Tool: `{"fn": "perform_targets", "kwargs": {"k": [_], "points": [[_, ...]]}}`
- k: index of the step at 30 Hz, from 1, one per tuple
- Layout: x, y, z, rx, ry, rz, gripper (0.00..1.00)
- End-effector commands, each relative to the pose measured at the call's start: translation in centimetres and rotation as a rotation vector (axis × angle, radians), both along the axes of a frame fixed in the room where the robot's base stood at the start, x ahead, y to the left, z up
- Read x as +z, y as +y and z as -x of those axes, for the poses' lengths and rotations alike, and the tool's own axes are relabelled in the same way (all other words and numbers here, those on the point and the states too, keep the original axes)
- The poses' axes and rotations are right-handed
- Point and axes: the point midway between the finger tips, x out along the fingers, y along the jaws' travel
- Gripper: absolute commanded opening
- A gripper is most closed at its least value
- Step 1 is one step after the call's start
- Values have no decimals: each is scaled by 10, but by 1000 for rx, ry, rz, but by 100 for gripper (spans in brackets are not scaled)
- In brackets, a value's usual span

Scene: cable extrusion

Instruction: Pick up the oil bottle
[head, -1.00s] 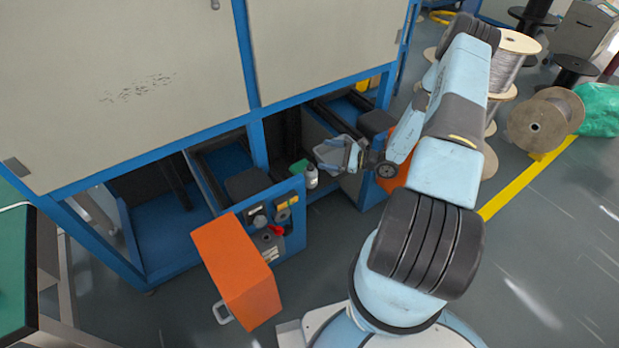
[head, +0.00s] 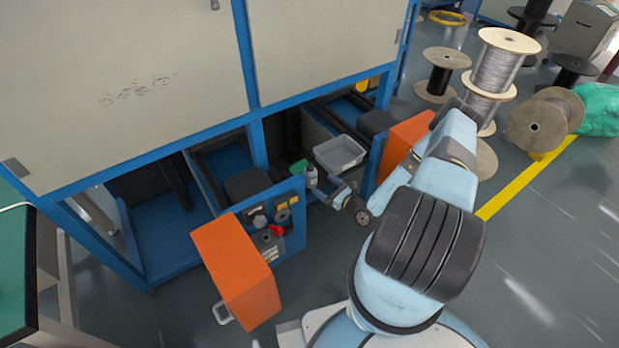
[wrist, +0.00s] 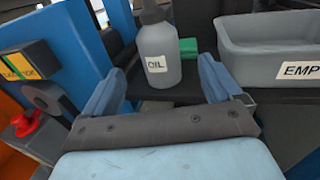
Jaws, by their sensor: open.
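The oil bottle (wrist: 157,58) is grey with a dark top and a white OIL label, and stands upright on a dark shelf in the wrist view. In the head view the bottle (head: 311,176) is small, at the cabinet opening. My gripper (wrist: 162,78) is open, with one finger on each side of the bottle's lower part in the picture. The bottle lies beyond or just between the fingertips; I cannot tell which. No contact shows. In the head view my gripper (head: 322,190) is close to the bottle, its fingers partly unclear.
A grey tray labelled EMP… (wrist: 273,48) stands to the right of the bottle. A green item (wrist: 188,47) lies behind the bottle. A blue panel with a red knob (wrist: 22,126) is at the left. An orange door (head: 237,270) stands open at the front left.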

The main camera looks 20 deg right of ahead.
Motion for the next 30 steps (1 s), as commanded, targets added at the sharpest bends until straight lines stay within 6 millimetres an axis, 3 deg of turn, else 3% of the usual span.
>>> {"fn": "perform_targets", "kwargs": {"k": [6,17,30], "points": [[0,19,-31,1,0,0,92],[-1,30,-48,1,1,-1,92],[-4,54,-87,1,1,-1,92]]}}
